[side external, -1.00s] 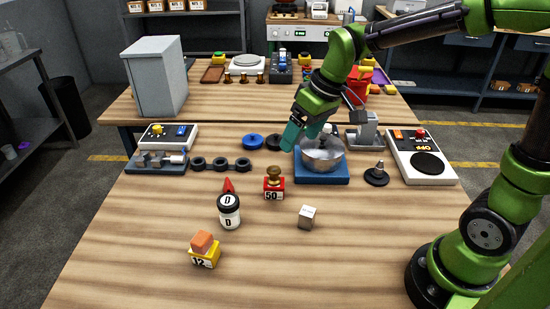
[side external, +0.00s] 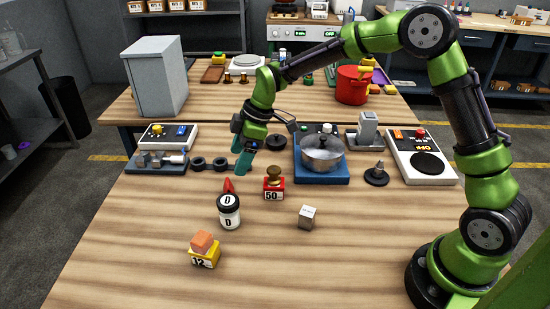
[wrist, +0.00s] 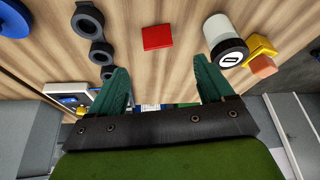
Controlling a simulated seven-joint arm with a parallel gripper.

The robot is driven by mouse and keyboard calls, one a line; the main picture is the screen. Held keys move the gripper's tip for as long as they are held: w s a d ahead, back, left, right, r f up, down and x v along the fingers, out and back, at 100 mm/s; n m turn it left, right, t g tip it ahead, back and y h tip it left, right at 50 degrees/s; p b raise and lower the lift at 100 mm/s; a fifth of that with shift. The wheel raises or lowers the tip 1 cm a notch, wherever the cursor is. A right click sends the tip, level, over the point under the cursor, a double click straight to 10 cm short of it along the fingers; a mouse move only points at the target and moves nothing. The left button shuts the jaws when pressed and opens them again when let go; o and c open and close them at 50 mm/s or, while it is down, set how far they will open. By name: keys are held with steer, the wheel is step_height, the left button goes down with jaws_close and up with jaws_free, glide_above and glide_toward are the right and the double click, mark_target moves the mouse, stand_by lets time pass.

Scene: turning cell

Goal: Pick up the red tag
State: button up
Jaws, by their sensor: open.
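The red tag (side external: 229,185) lies on the wooden table just behind the white jar with a black lid (side external: 229,211), which partly hides it in the side view. In the wrist view the tag (wrist: 157,37) is a flat red square on bare wood, ahead of my fingertips and roughly centred between them. My gripper (side external: 241,170) is above the table, a little behind and to the right of the tag. Its teal fingers (wrist: 161,78) are apart with nothing between them.
A red block marked 50 (side external: 274,189) stands to the right of the tag. Black rings (side external: 199,164) lie behind it. A pot (side external: 322,152) sits on a blue base farther right. A yellow block (side external: 205,257) with an orange cube is in front. The front table area is mostly clear.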

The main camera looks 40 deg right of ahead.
mark_target(228, 183)
steer(key=x, duration=1)
steer(key=shift+w, duration=0.15)
steer(key=c, duration=1.1)
